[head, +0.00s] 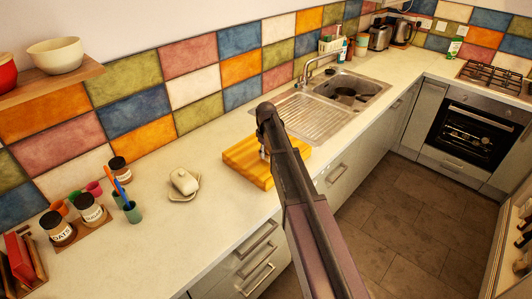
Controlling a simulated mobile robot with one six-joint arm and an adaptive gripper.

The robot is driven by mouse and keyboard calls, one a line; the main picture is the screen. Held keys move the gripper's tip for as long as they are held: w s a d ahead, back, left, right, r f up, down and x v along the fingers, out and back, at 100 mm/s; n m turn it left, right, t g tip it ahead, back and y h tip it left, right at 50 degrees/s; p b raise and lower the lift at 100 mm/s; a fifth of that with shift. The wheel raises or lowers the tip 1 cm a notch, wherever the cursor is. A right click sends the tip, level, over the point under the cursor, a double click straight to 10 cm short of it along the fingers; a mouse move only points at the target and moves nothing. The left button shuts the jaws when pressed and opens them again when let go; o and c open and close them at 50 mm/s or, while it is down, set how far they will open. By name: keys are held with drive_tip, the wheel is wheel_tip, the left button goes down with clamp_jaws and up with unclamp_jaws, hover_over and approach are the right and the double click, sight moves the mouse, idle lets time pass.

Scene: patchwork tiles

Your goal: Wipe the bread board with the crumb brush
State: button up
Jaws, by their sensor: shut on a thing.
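The bread board (240,163) is a yellow-orange wooden block lying flat on the counter, left of the sink's drainer. My arm reaches over it from the bottom of the head view and covers its middle and part of its right side. Only a small grey part of my gripper (263,153) shows beside the arm, low over the board. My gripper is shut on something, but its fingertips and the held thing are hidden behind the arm. I cannot make out the crumb brush, or whether anything touches the board.
A butter dish (184,182) on a small plate stands left of the board. A green cup (132,213) with upright handles and several jars (58,229) stand farther left. The sink (348,92) lies behind to the right. Counter between dish and board is clear.

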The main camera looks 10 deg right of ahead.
drive_tip(key=shift+f+b, duration=0.7)
drive_tip(key=shift+f, duration=0.05)
idle(0.4)
drive_tip(key=shift+w+d+r, duration=0.1)
drive_tip(key=shift+w+d, duration=0.5)
drive_tip(key=shift+d, duration=0.2)
drive_tip(key=shift+w+d, duration=0.6)
drive_tip(key=shift+d, duration=0.2)
drive_tip(key=shift+w+d, duration=0.1)
drive_tip(key=shift+w+d, duration=0.55)
drive_tip(key=shift+d, duration=0.2)
drive_tip(key=shift+w+d, duration=0.55)
drive_tip(key=shift+d, duration=0.2)
drive_tip(key=shift+d, duration=0.1)
drive_tip(key=shift+w+d, duration=0.55)
drive_tip(key=shift+d, duration=0.25)
drive_tip(key=shift+w+d, duration=0.55)
drive_tip(key=shift+d, duration=0.2)
